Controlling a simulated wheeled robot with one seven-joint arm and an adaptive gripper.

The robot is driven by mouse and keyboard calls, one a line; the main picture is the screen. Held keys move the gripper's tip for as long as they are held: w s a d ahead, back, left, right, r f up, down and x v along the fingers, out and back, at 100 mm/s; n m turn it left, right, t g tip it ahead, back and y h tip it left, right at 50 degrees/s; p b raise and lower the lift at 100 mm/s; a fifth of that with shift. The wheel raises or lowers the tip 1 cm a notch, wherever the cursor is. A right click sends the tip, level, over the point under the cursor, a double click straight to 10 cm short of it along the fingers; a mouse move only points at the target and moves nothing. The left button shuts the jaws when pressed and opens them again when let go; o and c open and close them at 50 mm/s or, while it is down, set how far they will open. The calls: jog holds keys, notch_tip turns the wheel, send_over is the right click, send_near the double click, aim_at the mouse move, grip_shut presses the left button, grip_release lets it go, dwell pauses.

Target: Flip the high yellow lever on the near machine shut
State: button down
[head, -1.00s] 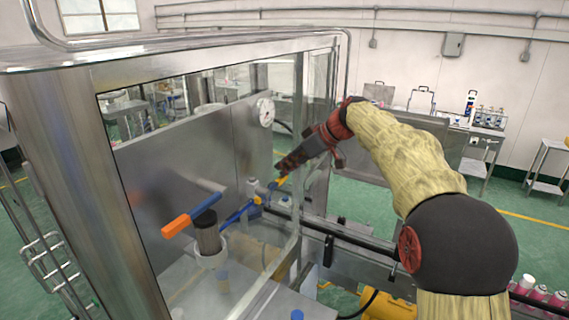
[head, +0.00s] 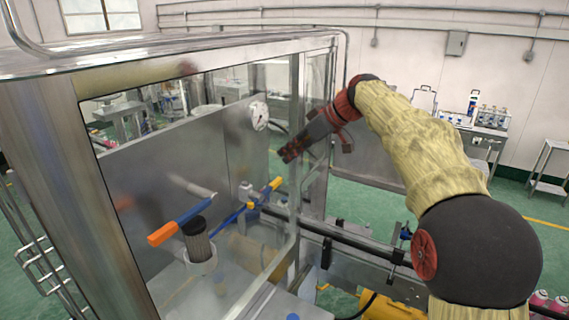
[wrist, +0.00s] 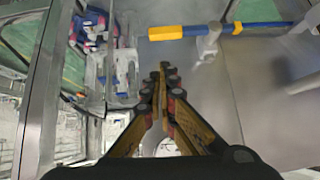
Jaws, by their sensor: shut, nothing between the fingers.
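A blue lever with a yellow end (head: 274,185) sits on a valve inside the near machine's steel and glass frame. In the wrist view, the yellow end (wrist: 165,33) and its blue bar run across the top, right of centre. My gripper (head: 287,155) is shut and empty. It is above the yellow end in the head view, apart from it. In the wrist view, the shut fingers (wrist: 164,68) point up the picture, below the yellow end, with a visible gap.
A blue lever with an orange end (head: 172,229) stands to the left, by a dark cylinder (head: 198,243). A round gauge (head: 259,114) is on the back panel. The machine's steel post (head: 297,150) is close beside my gripper. Pink-capped cans (head: 538,299) stand at lower right.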

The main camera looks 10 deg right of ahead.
jog(key=v, duration=0.6)
jog(key=shift+s+a+r+b, duration=0.2)
jog(key=shift+s+r+b, duration=0.2)
jog(key=shift+s, duration=0.1)
